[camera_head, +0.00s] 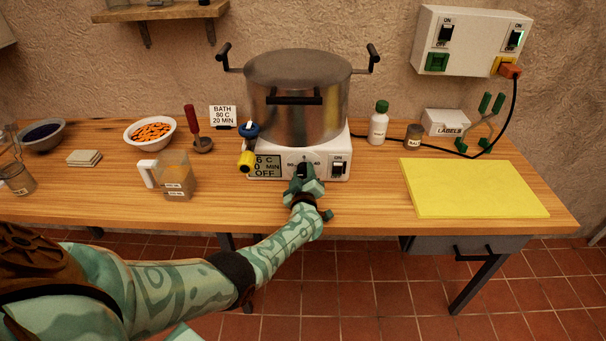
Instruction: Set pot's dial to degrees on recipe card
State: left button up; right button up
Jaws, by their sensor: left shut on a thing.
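A large metal pot (325,105) with a lid and black handles stands on a white heater base (327,172) on the wooden table. The base has a small display (266,166) whose lowest line reads OFF; its top line ends in "6 C", with the left part covered. A black dial (303,169) sits on the front, with numbers around it. My left gripper (304,182) is shut on the dial and hides much of it. The recipe card (223,115) stands behind at left and reads BATH 80 C 20 MIN. My right gripper is out of view.
A rocker switch (338,169) is right of the dial. A yellow-and-blue tap (247,145) juts out at the base's left. A measuring jug (177,175) stands left. A yellow mat (473,187) lies clear at right, with a white bottle (378,127) behind.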

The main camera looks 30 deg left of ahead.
pick_arm(q)
jog(key=shift+f, duration=0.15)
jog(key=o, duration=1)
jog(key=shift+s+d+p, duration=0.2)
jog(key=shift+s+p, duration=0.1)
jog(key=p+v, duration=0.1)
jog(key=v, duration=0.1)
jog(key=p+v, duration=0.2)
jog(key=v, duration=0.1)
jog(key=shift+s+d+r, duration=0.25)
jog(key=shift+r, duration=0.1)
jog(key=p+v, duration=0.2)
jog(key=v, duration=0.8)
jog(key=shift+f, duration=0.3)
jog(key=shift+w, duration=0.1)
jog(key=shift+c, duration=0.2)
